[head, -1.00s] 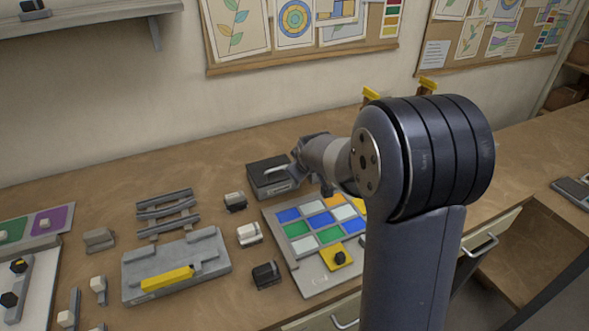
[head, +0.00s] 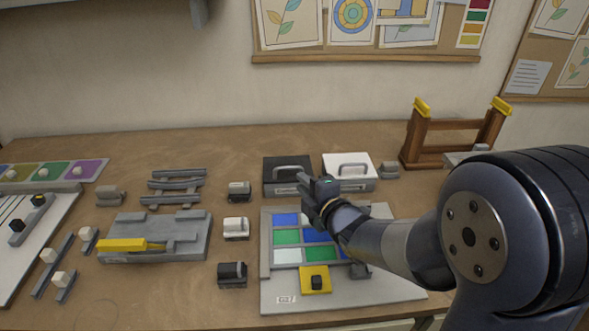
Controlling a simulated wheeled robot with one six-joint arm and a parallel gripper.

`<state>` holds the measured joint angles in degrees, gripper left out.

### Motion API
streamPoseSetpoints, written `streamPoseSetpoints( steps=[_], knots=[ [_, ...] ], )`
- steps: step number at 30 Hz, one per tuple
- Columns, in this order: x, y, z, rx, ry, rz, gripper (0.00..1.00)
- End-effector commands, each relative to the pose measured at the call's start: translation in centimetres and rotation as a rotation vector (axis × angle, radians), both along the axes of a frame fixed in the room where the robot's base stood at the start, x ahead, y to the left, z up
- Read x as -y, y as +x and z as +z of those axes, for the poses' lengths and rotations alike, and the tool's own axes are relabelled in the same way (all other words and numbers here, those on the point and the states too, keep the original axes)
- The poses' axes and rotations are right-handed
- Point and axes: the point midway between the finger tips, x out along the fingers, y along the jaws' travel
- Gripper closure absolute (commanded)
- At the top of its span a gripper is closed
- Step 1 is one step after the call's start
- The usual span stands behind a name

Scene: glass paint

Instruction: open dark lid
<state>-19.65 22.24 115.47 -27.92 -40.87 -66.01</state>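A dark box with a dark lid and a light bar handle (head: 287,172) stands at the back of the bench, and its lid looks shut. A similar box with a white lid (head: 349,166) stands right beside it. My gripper (head: 309,184) is in front of the dark box, near the lower right of its handle, above the back edge of the panel of coloured tiles. I cannot tell whether it touches the box. The fingers are small and partly hidden by the wrist, so their opening is unclear.
The coloured tile panel (head: 279,298) lies below my arm. Small blocks, including a white one (head: 236,228) and a black one (head: 232,274), stand left of it. A grey fixture with a yellow bar (head: 122,245) is farther left. A wooden rack (head: 455,143) stands at back right.

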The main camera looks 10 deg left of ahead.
Motion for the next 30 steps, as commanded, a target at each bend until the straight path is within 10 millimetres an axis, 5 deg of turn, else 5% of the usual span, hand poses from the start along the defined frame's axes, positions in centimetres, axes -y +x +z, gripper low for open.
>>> streamPoseSetpoints(
  steps=[18,30],
  knots=[
    [-5.4,7.1,-1.5,-0.003,0.001,-0.002,0.82],
    [-6.0,7.9,-1.8,-0.003,0.001,-0.002,0.82]
  ],
)
